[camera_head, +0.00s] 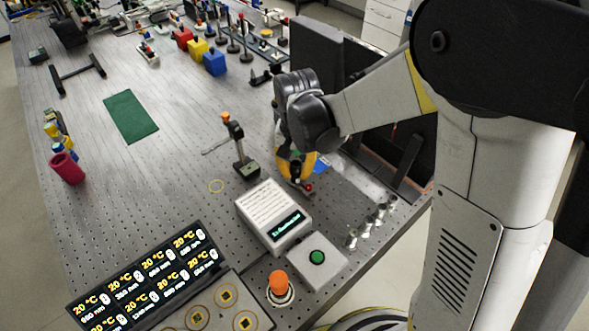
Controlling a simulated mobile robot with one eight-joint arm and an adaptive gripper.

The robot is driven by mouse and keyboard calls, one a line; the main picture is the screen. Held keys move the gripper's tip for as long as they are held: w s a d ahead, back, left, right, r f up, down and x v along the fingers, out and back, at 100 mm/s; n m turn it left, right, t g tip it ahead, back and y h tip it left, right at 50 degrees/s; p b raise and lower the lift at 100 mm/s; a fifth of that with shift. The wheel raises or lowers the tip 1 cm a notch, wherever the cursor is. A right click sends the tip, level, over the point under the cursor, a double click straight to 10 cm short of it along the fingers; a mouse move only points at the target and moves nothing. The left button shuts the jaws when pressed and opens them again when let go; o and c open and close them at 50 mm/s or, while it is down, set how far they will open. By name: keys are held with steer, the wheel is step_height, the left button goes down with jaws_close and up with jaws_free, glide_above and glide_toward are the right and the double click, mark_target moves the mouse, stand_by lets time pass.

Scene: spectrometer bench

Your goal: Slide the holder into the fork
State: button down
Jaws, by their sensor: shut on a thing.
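My gripper (296,172) points down at the bench, right of centre, beneath its dark wrist. It is shut on a small dark part with a red tip (308,188), probably the holder; yellow shows beside the fingers. The fingers and wrist hide most of the held part. I cannot tell whether it touches the bench. A dark upright post (237,141) with an orange top stands on a small base just left of my gripper. I cannot clearly make out which thing is the fork.
A white box with a lit display (271,214) and a green-button box (317,257) stand in front of my gripper. Small metal posts (368,225) stand at the right edge. Dark panels (385,160) rise behind right. A green mat (130,116) lies left, with bare bench around it.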

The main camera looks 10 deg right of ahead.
steer(key=c, duration=1.3)
jaws_free()
steer(key=shift+o, duration=0.2)
step_height(320, 180, up, 12)
steer(key=s+d+r+n+t, duration=0.2)
steer(key=s+d+t, duration=0.5)
steer(key=s+d, duration=0.5)
steer(key=shift+s+d+r+n, duration=0.35)
steer(key=shift+s+r+n, duration=0.05)
steer(key=shift+s+r, duration=0.25)
